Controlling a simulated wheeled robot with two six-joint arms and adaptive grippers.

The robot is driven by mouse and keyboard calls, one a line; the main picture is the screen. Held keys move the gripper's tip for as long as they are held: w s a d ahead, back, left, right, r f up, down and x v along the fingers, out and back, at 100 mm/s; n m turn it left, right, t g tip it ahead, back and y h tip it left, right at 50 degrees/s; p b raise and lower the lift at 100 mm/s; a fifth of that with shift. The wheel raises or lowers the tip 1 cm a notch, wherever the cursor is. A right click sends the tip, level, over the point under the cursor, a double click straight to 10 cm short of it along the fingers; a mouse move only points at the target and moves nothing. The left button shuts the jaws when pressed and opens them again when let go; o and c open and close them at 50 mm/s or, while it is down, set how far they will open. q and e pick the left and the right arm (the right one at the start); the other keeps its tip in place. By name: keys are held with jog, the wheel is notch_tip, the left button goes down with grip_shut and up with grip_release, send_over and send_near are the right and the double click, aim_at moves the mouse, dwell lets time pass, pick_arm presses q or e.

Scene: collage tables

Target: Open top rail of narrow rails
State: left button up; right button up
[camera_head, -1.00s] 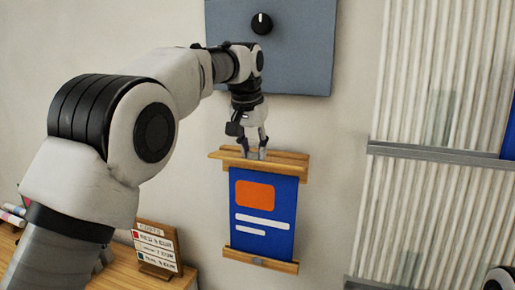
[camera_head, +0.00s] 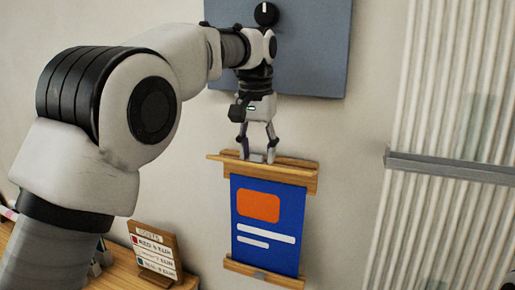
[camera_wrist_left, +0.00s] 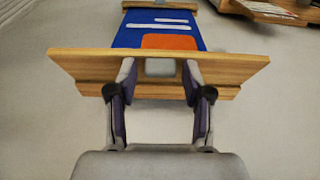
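The blue poster (camera_head: 264,258) with an orange block and white bars hangs on the wall between two narrow wooden rails. The top rail (camera_head: 297,172) runs along its upper edge, and the bottom rail (camera_head: 285,279) along its lower edge. A grey tab (camera_wrist_left: 160,67) sits at the middle of the top rail. My left gripper (camera_head: 258,158) points down at the top rail. Its fingers are apart, one on each side of the tab, with visible gaps in the left wrist view (camera_wrist_left: 160,80). Whether the rail is open or shut is unclear. My right gripper is out of view.
A blue-grey panel (camera_head: 300,50) with a black knob (camera_head: 266,13) is on the wall above. A wooden sign (camera_head: 155,255) stands on a table at lower left. Ribbed panels (camera_head: 450,100) with a grey rail (camera_head: 450,166) are at right. Wall between is bare.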

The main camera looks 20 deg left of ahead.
pick_arm(q)
jog(key=shift+w, duration=0.15)
jog(key=r, duration=0.7)
jog(key=shift+s+r, duration=0.2)
jog(key=shift+s, duration=0.05)
jog(key=shift+s, duration=0.1)
